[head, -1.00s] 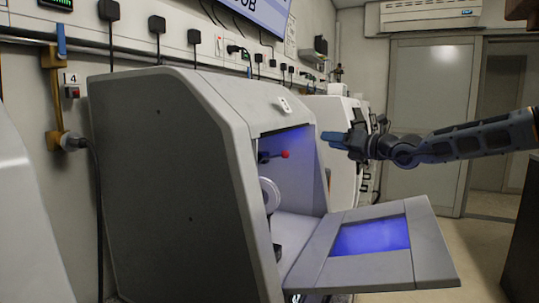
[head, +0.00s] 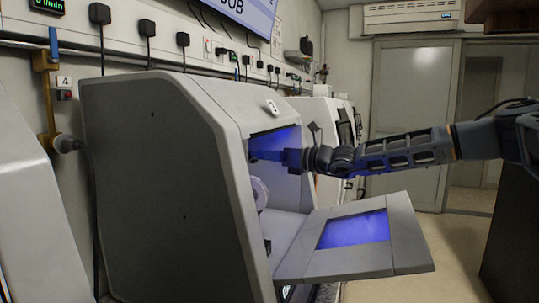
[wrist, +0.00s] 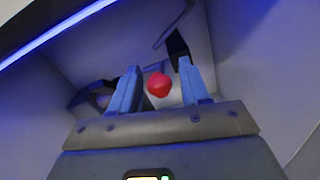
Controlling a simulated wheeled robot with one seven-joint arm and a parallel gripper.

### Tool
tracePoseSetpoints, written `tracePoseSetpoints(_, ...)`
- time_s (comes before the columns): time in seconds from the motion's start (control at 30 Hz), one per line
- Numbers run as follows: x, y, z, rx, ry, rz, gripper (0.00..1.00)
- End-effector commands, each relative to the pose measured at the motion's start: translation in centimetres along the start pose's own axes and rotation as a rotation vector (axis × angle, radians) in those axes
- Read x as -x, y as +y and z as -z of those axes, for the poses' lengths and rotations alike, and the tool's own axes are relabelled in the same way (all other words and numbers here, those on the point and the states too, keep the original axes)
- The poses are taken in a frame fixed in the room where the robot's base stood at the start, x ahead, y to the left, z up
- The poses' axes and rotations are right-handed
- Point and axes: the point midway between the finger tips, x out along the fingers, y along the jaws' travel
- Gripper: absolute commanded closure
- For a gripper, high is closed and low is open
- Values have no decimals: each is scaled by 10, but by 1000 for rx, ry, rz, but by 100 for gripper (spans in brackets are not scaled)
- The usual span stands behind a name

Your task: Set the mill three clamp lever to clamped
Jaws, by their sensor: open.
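The mill (head: 160,190) is a grey cabinet with the number 3 on top and its front door folded down. Its clamp lever ends in a red ball knob (wrist: 159,84), which in the wrist view lies between my two blue fingers, near their tips. My gripper (head: 264,156) is inside the mill's opening in the head view, fingers pointing left. In the wrist view my gripper (wrist: 158,88) is open, and I cannot tell whether a finger touches the knob. In the head view my gripper hides the knob. The lever's arm is mostly hidden.
The folded-down door (head: 355,235) with its blue-lit window lies below my arm. A round white part (head: 260,192) sits inside the mill under my gripper. Another white machine (head: 325,125) stands behind. Clear floor (head: 460,228) lies at the right.

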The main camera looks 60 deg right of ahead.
Motion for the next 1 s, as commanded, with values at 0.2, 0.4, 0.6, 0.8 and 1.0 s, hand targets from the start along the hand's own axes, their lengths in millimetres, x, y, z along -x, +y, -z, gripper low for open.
tracePoseSetpoints(0.2, -4, -1, 0, 0, 0, 2, 54)
tracePoseSetpoints(0.4, -3, 0, 0, -1, 0, 2, 63)
tracePoseSetpoints(0.6, -3, 0, 0, -1, 0, 1, 82)
tracePoseSetpoints(0.8, -3, 0, 0, -1, 0, 2, 100)
tracePoseSetpoints(1.0, -3, -1, 0, -1, 0, 2, 100)
